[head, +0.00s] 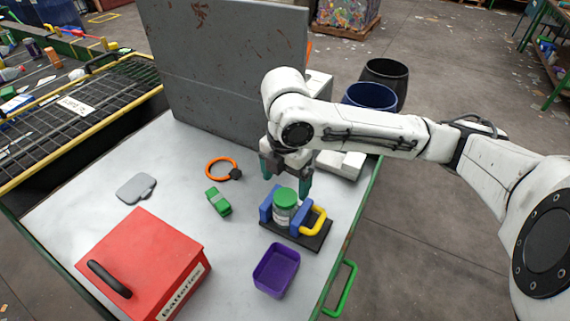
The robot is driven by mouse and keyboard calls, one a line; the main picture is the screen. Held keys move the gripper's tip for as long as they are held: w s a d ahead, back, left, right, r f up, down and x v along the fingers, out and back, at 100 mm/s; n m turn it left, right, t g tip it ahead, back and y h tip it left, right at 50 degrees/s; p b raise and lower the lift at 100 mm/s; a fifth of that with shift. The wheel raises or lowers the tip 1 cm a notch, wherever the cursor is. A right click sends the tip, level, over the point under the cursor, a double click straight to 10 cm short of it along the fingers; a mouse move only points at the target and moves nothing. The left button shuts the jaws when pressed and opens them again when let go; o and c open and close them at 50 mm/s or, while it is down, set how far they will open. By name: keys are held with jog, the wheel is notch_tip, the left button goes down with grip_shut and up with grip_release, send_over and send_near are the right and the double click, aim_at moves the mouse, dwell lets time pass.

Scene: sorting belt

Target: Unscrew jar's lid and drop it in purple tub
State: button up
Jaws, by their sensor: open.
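The jar (283,214) stands upright in a blue clamp holder on a black base (305,240), with a yellow handle (318,222) on its right. Its green lid (286,196) is on top of it. The purple tub (276,270) sits in front of the holder, near the table's front edge, and looks empty. My gripper (287,183) points down with teal fingertips on either side, above and just behind the lid. It is open with nothing between its fingers. Whether a finger touches the lid cannot be told from this view.
A red batteries box (150,262) stands at the front left. A green toy car (218,202), an orange ring (221,168) and a grey flat case (136,188) lie on the pale table. A tall grey panel (225,70) stands behind. Dark bins (385,82) stand beyond the table.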

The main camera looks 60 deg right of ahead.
aim_at(286, 196)
jog(key=shift+f, duration=2.15)
jog(key=c, duration=1.1)
